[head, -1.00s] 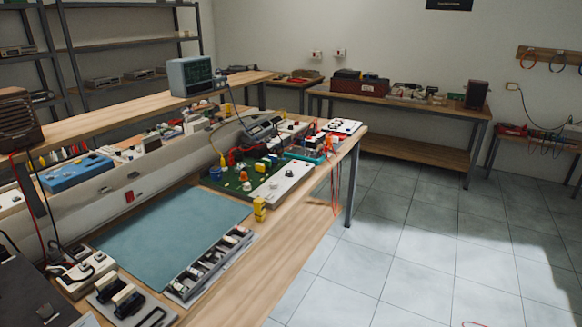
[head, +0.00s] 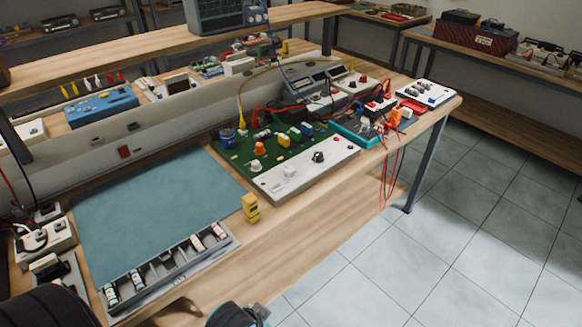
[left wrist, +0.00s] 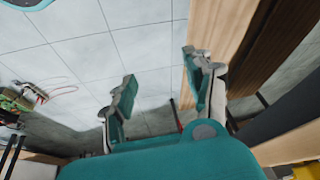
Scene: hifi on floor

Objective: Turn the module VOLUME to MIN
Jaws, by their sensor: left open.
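A module with a green circuit board (head: 262,147) and a white front panel (head: 300,178) lies on the bench, right of the blue-green mat. The panel carries a black knob (head: 318,157) and a pale knob (head: 290,170). No lettering is legible, so I cannot tell which knob is VOLUME or where it points. My left gripper (left wrist: 160,70) is open and empty in the left wrist view, with floor tiles and wooden furniture beyond its teal fingers. Dark, teal-edged parts of mine show at the bottom of the head view, away from the module. The right gripper is not recognisable.
The mat (head: 150,215), a grey tray of small parts (head: 190,260) and a yellow block (head: 250,208) lie left of the module. A teal-based device (head: 355,130) with red leads stands right of it. Open floor lies beyond the bench's front edge.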

